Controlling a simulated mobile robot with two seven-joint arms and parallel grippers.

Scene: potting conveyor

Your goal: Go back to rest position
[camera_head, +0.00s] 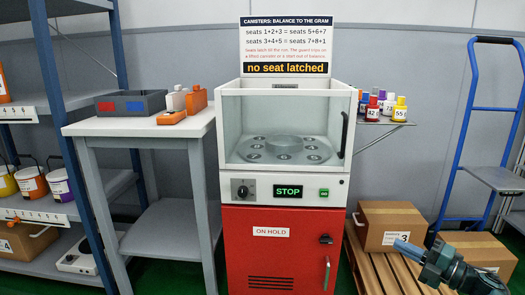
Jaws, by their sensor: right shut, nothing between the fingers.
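My right gripper (402,247) is in the lower right corner of the head view, in front of the cardboard boxes (390,228) on the pallet. Its fingers are shut with nothing held between them. It points left, toward the red lower body of the machine, and is apart from it. My left gripper is not in view.
The red and white machine (280,245) stands in the middle, its chamber showing empty numbered seats. A table (142,128) with a grey bin (130,103) is left of it. Labelled canisters (372,109) stand on a small shelf at right. A blue hand truck (467,90) stands far right.

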